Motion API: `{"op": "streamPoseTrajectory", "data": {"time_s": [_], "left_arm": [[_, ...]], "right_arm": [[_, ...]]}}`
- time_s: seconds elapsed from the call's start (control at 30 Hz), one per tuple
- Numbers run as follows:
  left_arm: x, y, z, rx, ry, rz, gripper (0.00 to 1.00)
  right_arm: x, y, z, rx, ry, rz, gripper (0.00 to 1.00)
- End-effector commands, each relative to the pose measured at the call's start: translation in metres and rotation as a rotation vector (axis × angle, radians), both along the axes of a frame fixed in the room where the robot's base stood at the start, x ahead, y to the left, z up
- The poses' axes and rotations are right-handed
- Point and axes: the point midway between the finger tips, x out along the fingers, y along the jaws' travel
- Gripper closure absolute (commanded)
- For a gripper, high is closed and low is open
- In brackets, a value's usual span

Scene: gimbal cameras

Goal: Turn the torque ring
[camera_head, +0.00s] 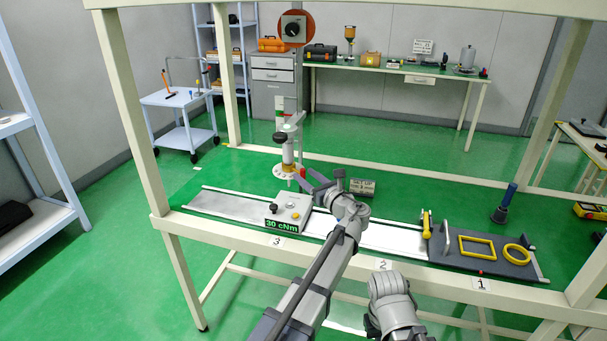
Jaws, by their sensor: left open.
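An upright tool (287,150) with a white and green upper part hangs above the bench. Near its lower end is a yellow-orange ring (285,171), which looks like the torque ring. My left gripper (306,180) is open, just right of this ring. Its dark fingers point left toward the tool; I cannot tell whether they touch it. A grey box (292,209) below shows "30 cNm" in green and has a black knob. My right gripper is not in view; only a grey part of my arm shows at the bottom.
A metal rail (225,204) runs along the bench. At its right end a dark board (487,262) carries a yellow square frame and a yellow ring. Cream posts frame the bench.

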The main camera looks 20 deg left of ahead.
Motion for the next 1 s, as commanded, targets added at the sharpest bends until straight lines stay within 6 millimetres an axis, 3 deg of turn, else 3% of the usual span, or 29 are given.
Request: {"op": "streamPoseTrajectory", "data": {"time_s": [0.2, 0.57, 1.0], "left_arm": [[0.014, 0.016, 0.0, -0.001, -0.001, 0.001, 0.48], [0.016, 0.018, 0.0, -0.001, 0.0, -0.001, 0.49], [0.016, 0.018, 0.0, -0.001, 0.0, -0.001, 0.99]], "right_arm": [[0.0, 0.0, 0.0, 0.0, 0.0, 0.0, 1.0], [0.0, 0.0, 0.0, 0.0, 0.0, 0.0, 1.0], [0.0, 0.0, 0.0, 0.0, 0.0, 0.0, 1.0]]}}
